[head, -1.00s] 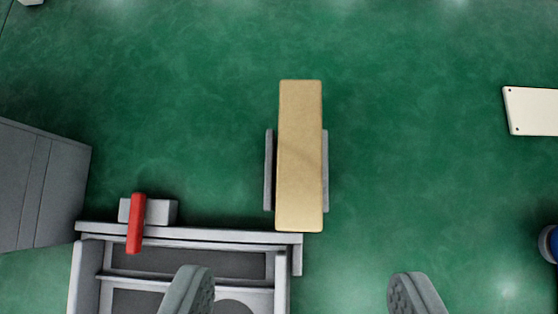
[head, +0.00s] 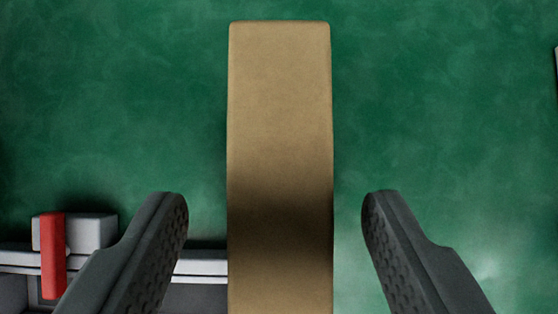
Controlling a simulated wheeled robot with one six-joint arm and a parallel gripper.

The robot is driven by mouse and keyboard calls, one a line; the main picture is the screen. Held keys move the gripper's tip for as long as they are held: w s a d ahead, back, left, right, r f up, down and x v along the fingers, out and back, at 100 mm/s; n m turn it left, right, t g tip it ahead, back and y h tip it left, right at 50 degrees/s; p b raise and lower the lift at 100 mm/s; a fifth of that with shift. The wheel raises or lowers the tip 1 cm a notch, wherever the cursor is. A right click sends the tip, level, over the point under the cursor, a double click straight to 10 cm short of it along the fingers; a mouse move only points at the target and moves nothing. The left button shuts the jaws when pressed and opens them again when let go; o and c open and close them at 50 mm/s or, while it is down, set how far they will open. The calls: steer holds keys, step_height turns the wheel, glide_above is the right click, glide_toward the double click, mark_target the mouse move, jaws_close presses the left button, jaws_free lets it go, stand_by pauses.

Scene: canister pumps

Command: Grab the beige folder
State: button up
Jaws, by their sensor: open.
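The beige folder (head: 279,120) stands on edge in the middle of the head view, seen from above as a long narrow strip. Its lower end runs out of the picture. My gripper (head: 274,205) is open, with one dark finger on each side of the folder. A gap shows between each finger and the folder, wider on the left. A shadow falls across the folder between the fingers. How far the fingertips are above or below its top edge I cannot tell.
At the lower left, a red handle (head: 53,255) stands by a grey block (head: 88,232) on a light grey frame (head: 200,268), partly behind my left finger. The green surface (head: 440,100) is bare on the right and at the upper left.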

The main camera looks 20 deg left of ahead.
steer(key=shift+w+x, duration=0.25)
steer(key=shift+x, duration=2.05)
steer(key=shift+r, duration=0.15)
jaws_close()
